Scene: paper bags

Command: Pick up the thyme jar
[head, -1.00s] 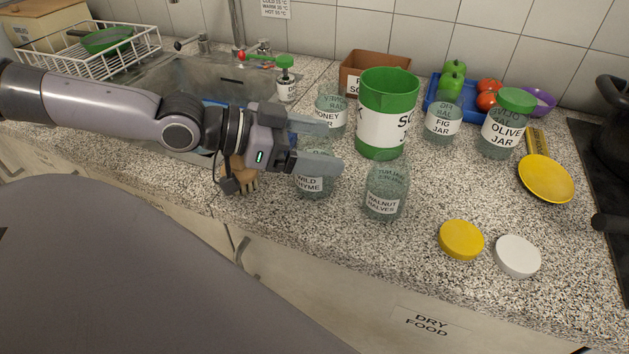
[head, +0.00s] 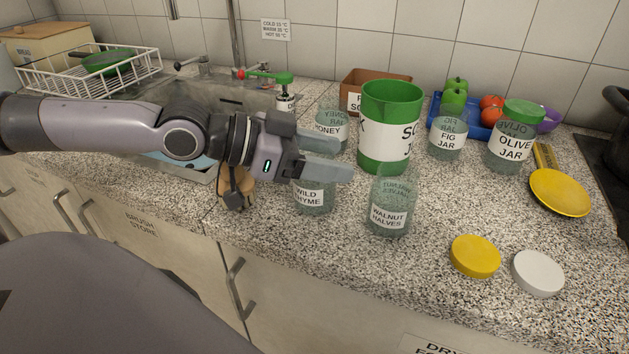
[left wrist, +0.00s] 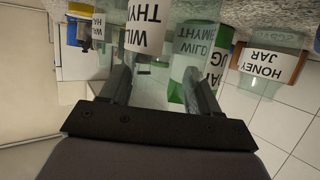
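The thyme jar (head: 308,197) is clear glass with a white "WILD THYME" label. It stands upright on the speckled counter, left of the walnut jar (head: 388,217). My left gripper (head: 338,158) is open, its two fingers reaching across the jar's upper part in the head view and hiding its top. In the left wrist view the gripper (left wrist: 160,90) has its fingers spread wide with nothing gripped. The thyme jar's label (left wrist: 147,28) shows past the fingers there, near the top edge. I cannot see contact with the jar. My right gripper is not in view.
Behind stand the honey jar (head: 330,131) and a large green-and-white container (head: 389,130). Fig (head: 447,138) and olive (head: 512,143) jars are farther right. Yellow (head: 475,256) and white (head: 538,273) lids lie near the front edge. A brown brush-like object (head: 236,187) lies left of the thyme jar.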

